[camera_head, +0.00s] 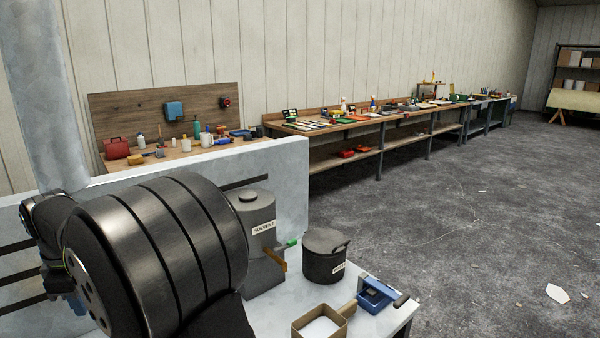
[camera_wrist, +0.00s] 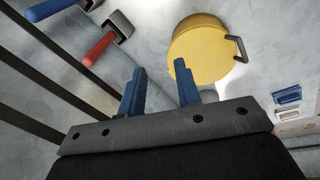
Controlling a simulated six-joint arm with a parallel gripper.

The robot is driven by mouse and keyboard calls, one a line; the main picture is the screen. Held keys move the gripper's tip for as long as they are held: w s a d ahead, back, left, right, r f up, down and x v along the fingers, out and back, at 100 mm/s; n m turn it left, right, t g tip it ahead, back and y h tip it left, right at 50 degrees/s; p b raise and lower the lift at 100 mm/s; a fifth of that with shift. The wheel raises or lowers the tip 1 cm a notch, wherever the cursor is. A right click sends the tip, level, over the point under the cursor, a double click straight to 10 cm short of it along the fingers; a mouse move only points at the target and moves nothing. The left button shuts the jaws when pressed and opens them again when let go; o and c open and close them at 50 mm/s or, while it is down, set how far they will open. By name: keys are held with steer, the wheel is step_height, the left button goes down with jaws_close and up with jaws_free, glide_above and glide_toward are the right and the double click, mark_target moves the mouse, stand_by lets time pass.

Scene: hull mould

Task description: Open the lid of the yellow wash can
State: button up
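The yellow wash can (camera_wrist: 203,48) shows in the wrist view at the top, right of centre, seen from above. Its round yellow top looks closed, and a dark bar handle (camera_wrist: 238,48) sits at its right edge. My gripper (camera_wrist: 158,68) has its two blue fingers apart with nothing between them. The right fingertip overlaps the can's lower left edge in the picture; I cannot tell whether they touch.
In the head view a grey solvent can (camera_head: 257,215) with an orange lever, a dark lidded pot (camera_head: 324,255), an open box (camera_head: 322,323) and a blue item (camera_head: 375,295) share the bench. Red (camera_wrist: 99,48) and blue (camera_wrist: 50,9) handles show left of the can in the wrist view.

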steer(key=s+a+r+n+g+h, duration=0.1)
steer(key=s+a+n, duration=0.3)
steer(key=s+a, duration=0.45)
step_height(320, 180, down, 8)
steer(key=s+d+f, duration=0.1)
steer(key=s, duration=0.1)
steer(key=s+d+r+g+h, duration=0.2)
steer(key=d+r, duration=0.1)
steer(key=r, duration=0.4)
steer(key=shift+r+n, duration=0.25)
steer(key=shift+n, duration=0.05)
steer(key=shift+s, duration=0.1)
